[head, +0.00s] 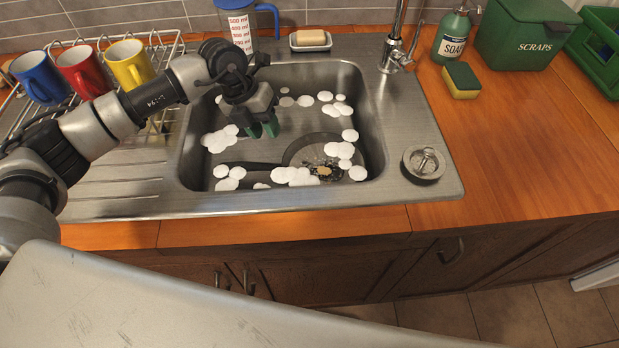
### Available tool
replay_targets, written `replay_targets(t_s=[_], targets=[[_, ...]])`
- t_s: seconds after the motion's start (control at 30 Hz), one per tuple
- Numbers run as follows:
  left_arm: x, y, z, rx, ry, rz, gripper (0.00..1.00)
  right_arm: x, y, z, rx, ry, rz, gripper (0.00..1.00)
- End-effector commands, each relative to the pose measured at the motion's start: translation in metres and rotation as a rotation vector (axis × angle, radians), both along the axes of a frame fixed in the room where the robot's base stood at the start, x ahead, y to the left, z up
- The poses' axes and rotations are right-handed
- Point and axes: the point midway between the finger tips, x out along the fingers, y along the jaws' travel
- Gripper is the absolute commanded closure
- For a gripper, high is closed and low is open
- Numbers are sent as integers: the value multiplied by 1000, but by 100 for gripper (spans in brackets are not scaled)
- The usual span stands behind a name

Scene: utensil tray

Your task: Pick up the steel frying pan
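The steel frying pan (306,148) lies in the sink basin, partly hidden by white foam blobs and with dark and tan bits in it. A dark handle (246,168) appears to run left from it along the near side of the basin, with foam over parts of it. My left gripper (262,131) reaches down into the sink from the left, to the left of the pan's round part and beyond the handle. Its two green-tipped fingers are apart with nothing seen between them. My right gripper is not in view.
The sink (420,130) has raised rims, with a strainer (424,163) on its right edge. A rack with blue, red and yellow mugs (130,64) stands left. A measuring jug (247,20), soap dish (310,41) and tap (394,52) stand behind. The right counter's front is clear.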

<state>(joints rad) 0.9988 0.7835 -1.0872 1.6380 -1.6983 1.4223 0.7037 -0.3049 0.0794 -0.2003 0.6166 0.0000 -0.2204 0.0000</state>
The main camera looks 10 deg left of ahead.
Motion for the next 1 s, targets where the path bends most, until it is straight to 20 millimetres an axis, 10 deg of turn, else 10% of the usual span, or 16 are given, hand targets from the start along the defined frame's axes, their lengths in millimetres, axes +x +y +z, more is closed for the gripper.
replay_targets(t_s=[1.0], targets=[[-3, -44, -98, 0, 0, 1, 67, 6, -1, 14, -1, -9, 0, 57]])
